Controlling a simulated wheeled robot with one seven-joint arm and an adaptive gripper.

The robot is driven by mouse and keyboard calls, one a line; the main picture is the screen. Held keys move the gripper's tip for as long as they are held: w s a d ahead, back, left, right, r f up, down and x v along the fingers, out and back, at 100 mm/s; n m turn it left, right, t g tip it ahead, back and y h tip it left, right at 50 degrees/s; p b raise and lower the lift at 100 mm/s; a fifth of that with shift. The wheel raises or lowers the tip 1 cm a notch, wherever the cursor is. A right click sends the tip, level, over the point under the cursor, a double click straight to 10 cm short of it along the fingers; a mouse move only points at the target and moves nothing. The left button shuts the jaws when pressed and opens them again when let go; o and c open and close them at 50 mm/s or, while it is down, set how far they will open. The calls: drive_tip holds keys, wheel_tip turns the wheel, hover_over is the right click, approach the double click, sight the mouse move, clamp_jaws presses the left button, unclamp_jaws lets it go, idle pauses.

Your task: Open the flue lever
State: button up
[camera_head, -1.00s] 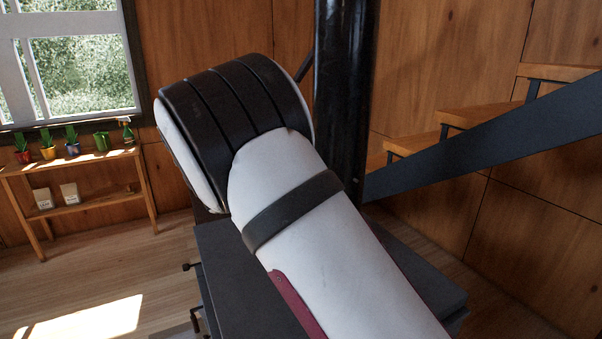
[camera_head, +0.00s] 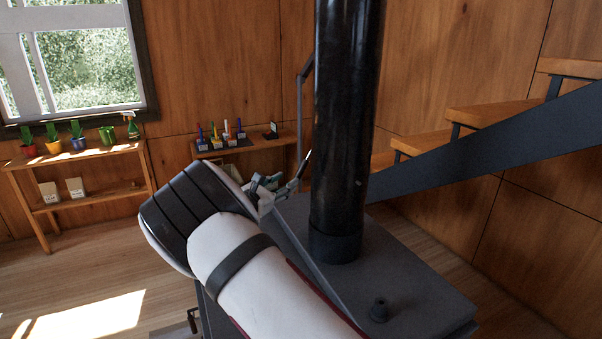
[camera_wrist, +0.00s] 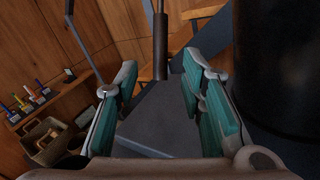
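The black stovepipe (camera_head: 345,110) rises from the dark grey stove top (camera_head: 415,280); it also fills the right of the wrist view (camera_wrist: 275,65). A dark rod (camera_wrist: 160,42), which looks like the flue lever, stands left of the pipe in the wrist view. My gripper (camera_wrist: 158,70) is open, with green-padded fingers either side of that rod in the picture. I cannot tell whether the rod is between the fingers or beyond them. In the head view my gripper (camera_head: 278,186) is just left of the pipe, above the stove's back edge, partly hidden by my arm.
A low shelf (camera_head: 262,142) with small tools is behind my gripper. A plant shelf (camera_head: 85,158) stands under the window at left. Stairs (camera_head: 490,118) with a dark beam rise at right. A thin bent bar (camera_head: 301,85) is left of the pipe.

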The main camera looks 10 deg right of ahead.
sight(298, 173)
drive_tip(key=x, duration=0.8)
drive_tip(key=shift+w+d, duration=0.25)
drive_tip(key=shift+d, duration=0.05)
drive_tip(key=shift+c, duration=0.2)
clamp_jaws()
